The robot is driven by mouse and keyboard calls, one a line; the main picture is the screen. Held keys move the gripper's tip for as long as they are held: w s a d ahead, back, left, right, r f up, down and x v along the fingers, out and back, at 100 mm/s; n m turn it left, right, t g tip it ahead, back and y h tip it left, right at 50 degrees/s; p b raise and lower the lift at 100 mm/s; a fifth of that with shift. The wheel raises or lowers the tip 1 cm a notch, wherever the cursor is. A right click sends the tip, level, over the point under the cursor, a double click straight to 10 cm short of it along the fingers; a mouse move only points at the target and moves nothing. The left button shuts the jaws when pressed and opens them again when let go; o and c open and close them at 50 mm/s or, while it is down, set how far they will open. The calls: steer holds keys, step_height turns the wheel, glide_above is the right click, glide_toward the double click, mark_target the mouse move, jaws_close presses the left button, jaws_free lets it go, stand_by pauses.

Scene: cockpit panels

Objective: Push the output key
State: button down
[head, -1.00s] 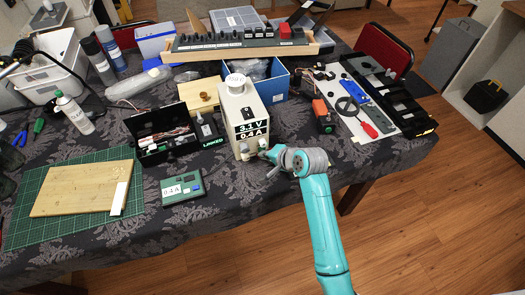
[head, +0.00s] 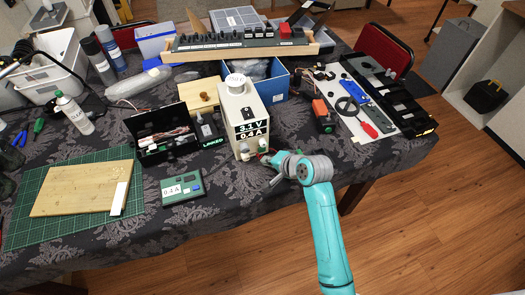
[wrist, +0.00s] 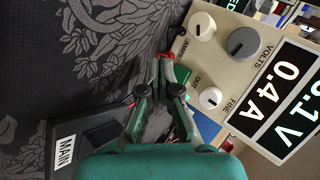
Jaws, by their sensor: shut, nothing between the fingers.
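The cream power supply (head: 243,118) stands near the table's front edge, its displays reading 3.1 V and 0.4 A. In the wrist view its panel (wrist: 222,60) shows grey and white knobs and an OUT label (wrist: 197,80). A small blue-green patch (wrist: 183,73) beside that label may be the output key, partly hidden by a finger.
A red terminal (wrist: 165,57) and red lead lie close by my fingertips. A black box marked MAIN (wrist: 80,143) is below left in the wrist view.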

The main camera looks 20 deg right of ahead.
steer(key=shift+s, duration=2.25)
